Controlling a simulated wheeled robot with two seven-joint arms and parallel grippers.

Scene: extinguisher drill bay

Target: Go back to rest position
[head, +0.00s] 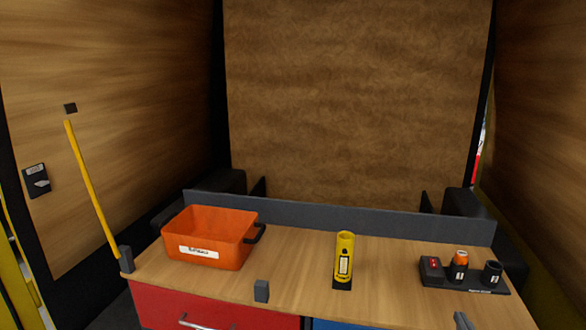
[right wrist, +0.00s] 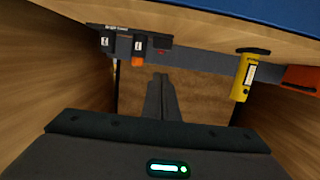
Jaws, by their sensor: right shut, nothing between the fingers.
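My right gripper (head: 463,321) shows only as a small grey tip at the bottom edge of the head view, at the right, in front of the table. In the right wrist view its two dark fingers (right wrist: 160,92) are together with nothing between them, apart from every object.
The wooden table (head: 300,265) bears an orange bin (head: 205,252), a yellow cylinder (head: 344,250) standing upright, and a dark holder (head: 463,283) with an orange-topped piece. A yellow pole (head: 92,190) rises at the left.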

